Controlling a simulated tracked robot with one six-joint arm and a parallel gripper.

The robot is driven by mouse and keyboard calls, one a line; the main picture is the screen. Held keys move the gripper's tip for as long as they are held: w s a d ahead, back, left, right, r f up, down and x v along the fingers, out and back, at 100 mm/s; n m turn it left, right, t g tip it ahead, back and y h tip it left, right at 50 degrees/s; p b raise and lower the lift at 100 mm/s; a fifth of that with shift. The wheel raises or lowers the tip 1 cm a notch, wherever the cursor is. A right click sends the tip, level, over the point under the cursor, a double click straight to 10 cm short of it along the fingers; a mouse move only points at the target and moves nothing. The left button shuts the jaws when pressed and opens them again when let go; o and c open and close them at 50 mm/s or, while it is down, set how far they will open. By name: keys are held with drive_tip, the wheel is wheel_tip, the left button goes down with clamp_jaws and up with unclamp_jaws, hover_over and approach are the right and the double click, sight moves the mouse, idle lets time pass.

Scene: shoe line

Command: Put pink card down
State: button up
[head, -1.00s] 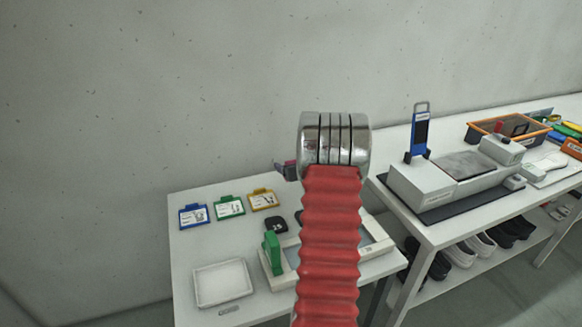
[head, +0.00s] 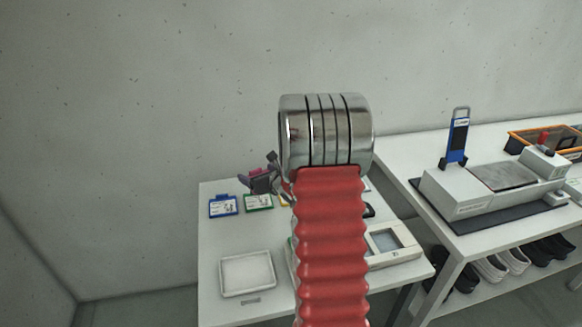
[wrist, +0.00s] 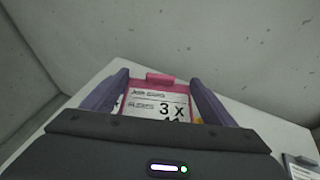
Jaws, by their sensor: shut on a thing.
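The pink card (wrist: 158,98) is held between the two purple fingers of my gripper (wrist: 158,84) in the wrist view. Its face carries black print, including "3 X", and a pink tab tops it. In the head view my gripper (head: 262,180) shows small at the left of my arm, above the back edge of the small white table (head: 215,245). The card is hard to make out there. I cannot tell the gap between card and table.
A blue card (head: 223,206) and a green card (head: 258,203) lie at the table's back left. A shallow white tray (head: 247,287) is at the front left. A white framed device (head: 390,243) is at the right. A bench (head: 400,165) adjoins on the right. My arm hides the table's middle.

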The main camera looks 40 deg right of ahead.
drive_tip(key=s+a+r+n+y, duration=0.1)
drive_tip(key=s+a+n+y, duration=0.1)
drive_tip(key=a, duration=1.6)
drive_tip(key=s+a+r+n+y, duration=0.1)
drive_tip(key=s+a+n+y, duration=0.2)
drive_tip(key=a, duration=1.5)
drive_tip(key=shift+s+a+n+y, duration=0.2)
drive_tip(key=shift+s+n+y, duration=0.15)
drive_tip(key=shift+y, duration=0.55)
